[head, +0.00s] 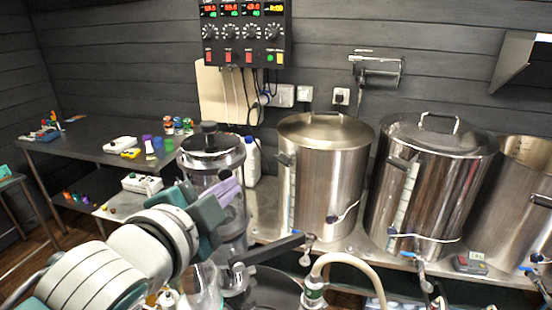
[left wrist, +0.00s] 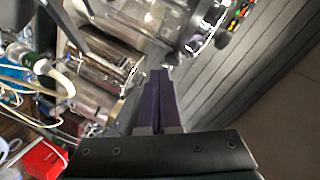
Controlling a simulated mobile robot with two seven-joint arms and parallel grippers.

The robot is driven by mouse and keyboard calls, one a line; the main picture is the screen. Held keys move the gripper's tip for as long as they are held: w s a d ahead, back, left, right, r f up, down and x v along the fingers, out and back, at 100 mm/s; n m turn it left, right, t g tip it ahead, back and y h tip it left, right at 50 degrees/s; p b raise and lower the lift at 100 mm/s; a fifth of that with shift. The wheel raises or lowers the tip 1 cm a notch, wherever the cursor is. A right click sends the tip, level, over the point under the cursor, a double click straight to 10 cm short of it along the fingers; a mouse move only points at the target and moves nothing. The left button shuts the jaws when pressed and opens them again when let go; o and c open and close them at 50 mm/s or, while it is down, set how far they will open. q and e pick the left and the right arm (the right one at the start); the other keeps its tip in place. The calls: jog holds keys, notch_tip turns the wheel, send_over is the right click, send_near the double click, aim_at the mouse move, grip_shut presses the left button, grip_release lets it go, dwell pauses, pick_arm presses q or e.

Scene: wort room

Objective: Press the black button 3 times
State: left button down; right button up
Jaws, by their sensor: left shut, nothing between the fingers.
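A metal-and-clear cylindrical machine (head: 212,158) stands behind my left gripper. It has a round black knob or button (head: 209,127) on top; I cannot tell for sure that this is the black button. My left gripper (head: 230,193) has purple fingers, shut and empty, in front of the machine's body and below its top in the picture. In the left wrist view the shut fingers (left wrist: 161,90) point toward the machine (left wrist: 165,22), and a dark round part (left wrist: 222,39) shows at its right. I cannot tell whether the fingertips touch it. My right gripper is not in view.
Large steel pots (head: 325,170) stand on the bench to the right, with taps and hoses. A control panel (head: 240,32) with displays, knobs and red switches hangs above. A side table (head: 85,140) with small items is at the left. A hose (head: 345,256) curves in front.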

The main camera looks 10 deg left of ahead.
pick_arm(q)
jog(key=shift+s, duration=0.1)
jog(key=s+d, duration=0.1)
jog(key=s, duration=0.1)
jog(key=s+d, duration=0.1)
jog(key=d, duration=0.1)
jog(key=shift+s+d+p, duration=0.2)
jog(key=shift+s+p, duration=0.1)
jog(key=shift+s, duration=0.05)
dwell(2.6)
jog(key=s+d+b, duration=0.2)
jog(key=s+b, duration=0.1)
jog(key=shift+d, duration=0.25)
jog(key=shift+w, duration=0.1)
